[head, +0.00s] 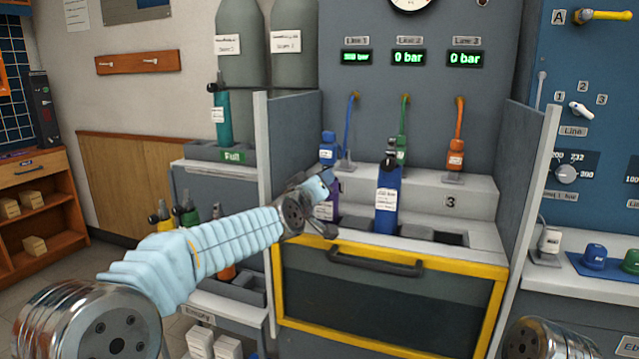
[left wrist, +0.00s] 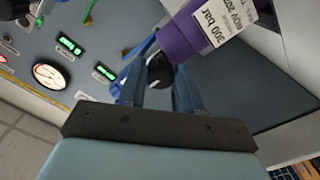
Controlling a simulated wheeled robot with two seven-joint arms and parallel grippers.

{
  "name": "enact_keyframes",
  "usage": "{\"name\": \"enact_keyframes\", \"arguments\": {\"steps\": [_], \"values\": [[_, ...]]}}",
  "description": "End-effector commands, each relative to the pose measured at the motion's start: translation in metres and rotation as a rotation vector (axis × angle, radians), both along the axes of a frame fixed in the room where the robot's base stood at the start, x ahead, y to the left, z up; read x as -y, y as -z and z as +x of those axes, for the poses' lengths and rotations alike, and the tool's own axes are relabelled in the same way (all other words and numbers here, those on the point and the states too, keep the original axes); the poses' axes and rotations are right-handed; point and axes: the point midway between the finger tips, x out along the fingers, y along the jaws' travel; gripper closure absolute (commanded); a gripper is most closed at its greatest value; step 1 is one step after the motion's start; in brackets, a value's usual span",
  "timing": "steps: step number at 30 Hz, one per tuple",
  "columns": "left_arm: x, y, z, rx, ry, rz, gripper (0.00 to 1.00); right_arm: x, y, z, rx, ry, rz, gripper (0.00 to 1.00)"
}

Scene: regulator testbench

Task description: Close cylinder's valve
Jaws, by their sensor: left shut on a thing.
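A purple cylinder (head: 325,211) with a white label stands in the left slot of the bench, partly hidden behind my left gripper (head: 324,184). In the left wrist view the purple cylinder (left wrist: 184,36) reads "300 bar", and its black valve knob (left wrist: 160,72) sits between my fingers. My left gripper (left wrist: 158,84) is shut on this knob. A blue cylinder (head: 387,205) with a black valve on top stands upright in the middle slot. My right gripper is out of view.
The yellow-framed drawer (head: 390,300) with a dark handle is below the slots. Grey side panels (head: 290,140) flank the bench. Blue, green and orange hoses (head: 458,120) hang behind. The right slot (head: 448,237) is empty. The Line 2 display (head: 409,57) reads 0 bar.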

Motion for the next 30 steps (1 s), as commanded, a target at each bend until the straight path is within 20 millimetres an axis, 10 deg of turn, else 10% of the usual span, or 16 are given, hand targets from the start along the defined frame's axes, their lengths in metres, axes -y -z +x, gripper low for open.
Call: {"name": "enact_keyframes", "arguments": {"steps": [3, 4, 9, 20, 30], "values": [[0.000, 0.003, 0.000, -0.005, 0.001, 0.004, 0.97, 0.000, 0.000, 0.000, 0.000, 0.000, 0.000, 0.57], [0.000, 0.003, 0.000, -0.005, 0.001, 0.004, 0.65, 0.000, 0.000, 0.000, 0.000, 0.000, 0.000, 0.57], [0.000, 0.002, 0.000, -0.003, 0.000, 0.002, 0.40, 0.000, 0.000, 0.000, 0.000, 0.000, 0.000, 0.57], [-0.002, 0.000, -0.005, 0.000, 0.000, 0.000, 0.40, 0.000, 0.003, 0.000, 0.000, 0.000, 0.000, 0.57], [-0.025, 0.002, -0.076, 0.000, 0.001, -0.001, 0.40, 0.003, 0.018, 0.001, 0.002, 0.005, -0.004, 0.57]]}}
